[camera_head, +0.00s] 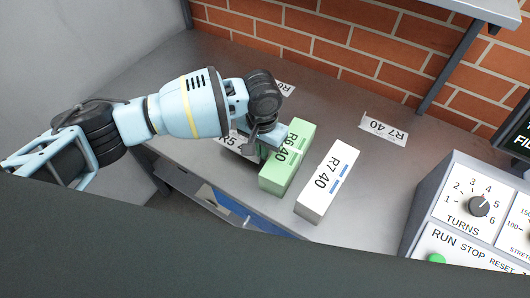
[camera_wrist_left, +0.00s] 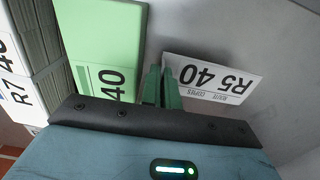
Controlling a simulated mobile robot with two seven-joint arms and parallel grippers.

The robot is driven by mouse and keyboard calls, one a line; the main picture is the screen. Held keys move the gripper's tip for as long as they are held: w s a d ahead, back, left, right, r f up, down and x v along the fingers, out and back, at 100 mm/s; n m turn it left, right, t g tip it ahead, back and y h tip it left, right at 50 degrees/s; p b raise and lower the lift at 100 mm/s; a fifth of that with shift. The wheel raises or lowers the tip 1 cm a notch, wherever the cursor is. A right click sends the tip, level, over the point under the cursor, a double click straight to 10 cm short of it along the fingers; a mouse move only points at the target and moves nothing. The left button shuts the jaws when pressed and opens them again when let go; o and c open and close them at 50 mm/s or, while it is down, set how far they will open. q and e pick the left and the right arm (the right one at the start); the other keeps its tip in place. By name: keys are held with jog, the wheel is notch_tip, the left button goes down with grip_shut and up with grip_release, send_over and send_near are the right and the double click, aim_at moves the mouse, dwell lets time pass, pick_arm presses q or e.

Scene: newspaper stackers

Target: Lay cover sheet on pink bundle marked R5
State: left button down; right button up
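My left gripper (camera_head: 262,148) points down beside the green bundle (camera_head: 283,172), which is marked R6 40. In the left wrist view its two fingers (camera_wrist_left: 162,88) are close together, with no object visible between them. A white card marked R5 40 (camera_wrist_left: 215,78) lies on the table right beside the fingers; I cannot tell if they touch it. In the head view this card (camera_head: 232,146) is partly hidden by my gripper. I see no pink bundle and cannot pick out a cover sheet. My right gripper is not in view.
A white bundle marked R7 40 (camera_head: 328,182) stands right of the green one. A control box (camera_head: 470,215) stands at right. Something blue (camera_head: 262,222) shows below the table's front edge.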

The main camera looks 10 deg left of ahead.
pick_arm(q)
jog(key=shift+w+d, duration=0.1)
jog(key=shift+w, duration=0.15)
jog(key=shift+w+f, duration=0.2)
notch_tip(320, 180, down, 3)
jog(key=shift+f, duration=0.1)
jog(key=c, duration=1.9)
grip_release()
jog(key=shift+f, duration=0.1)
jog(key=shift+c, duration=0.2)
